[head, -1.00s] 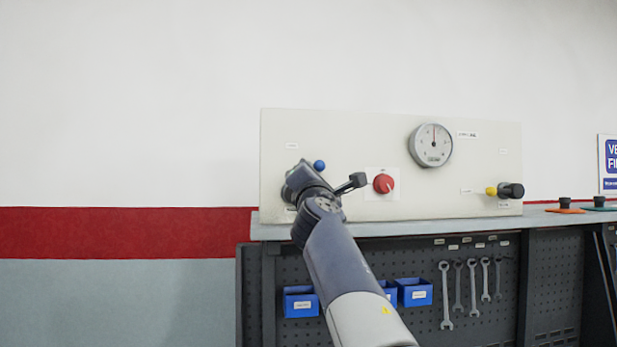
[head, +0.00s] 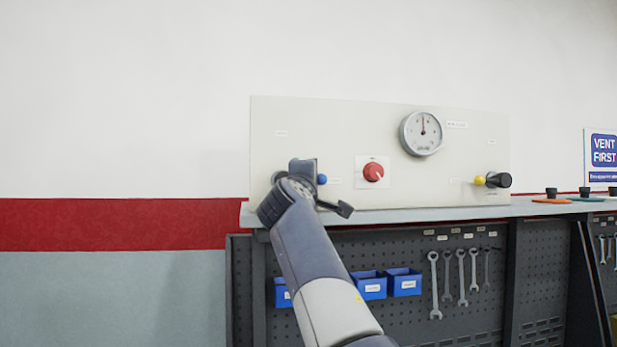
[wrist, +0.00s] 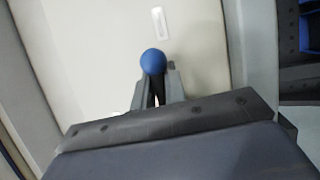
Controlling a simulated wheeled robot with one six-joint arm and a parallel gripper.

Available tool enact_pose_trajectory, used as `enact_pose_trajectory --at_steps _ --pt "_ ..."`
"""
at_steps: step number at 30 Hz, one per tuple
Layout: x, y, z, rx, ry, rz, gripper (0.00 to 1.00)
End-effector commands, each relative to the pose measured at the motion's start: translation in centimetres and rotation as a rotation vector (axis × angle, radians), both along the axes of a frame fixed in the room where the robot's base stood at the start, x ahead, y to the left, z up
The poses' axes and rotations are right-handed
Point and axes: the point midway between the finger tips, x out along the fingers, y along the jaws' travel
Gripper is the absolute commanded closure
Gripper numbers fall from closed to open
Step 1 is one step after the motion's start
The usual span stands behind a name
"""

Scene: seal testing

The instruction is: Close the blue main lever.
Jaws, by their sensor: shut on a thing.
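The blue ball knob of the main lever (head: 322,179) shows at the left of the pale panel, just right of my wrist. The rest of the lever is hidden behind my arm. In the wrist view, the blue knob (wrist: 153,61) sits at the tips of my gripper (wrist: 158,82). The fingers are close together, shut on the lever at or just below the ball. In the head view my wrist covers the fingers.
Below the panel is a bench edge (head: 420,212) with blue bins (head: 404,281) and hanging wrenches (head: 448,278).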

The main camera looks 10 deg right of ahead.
Motion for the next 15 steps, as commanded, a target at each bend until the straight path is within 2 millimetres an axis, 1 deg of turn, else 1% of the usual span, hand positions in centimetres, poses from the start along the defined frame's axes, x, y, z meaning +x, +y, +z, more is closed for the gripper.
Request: enact_pose_trajectory --at_steps 6,15 --pt "-0.06 -0.23 -0.31 0.047 0.002 -0.006 1.00" --pt "0.02 -0.24 -0.58 0.060 0.005 -0.007 1.00"
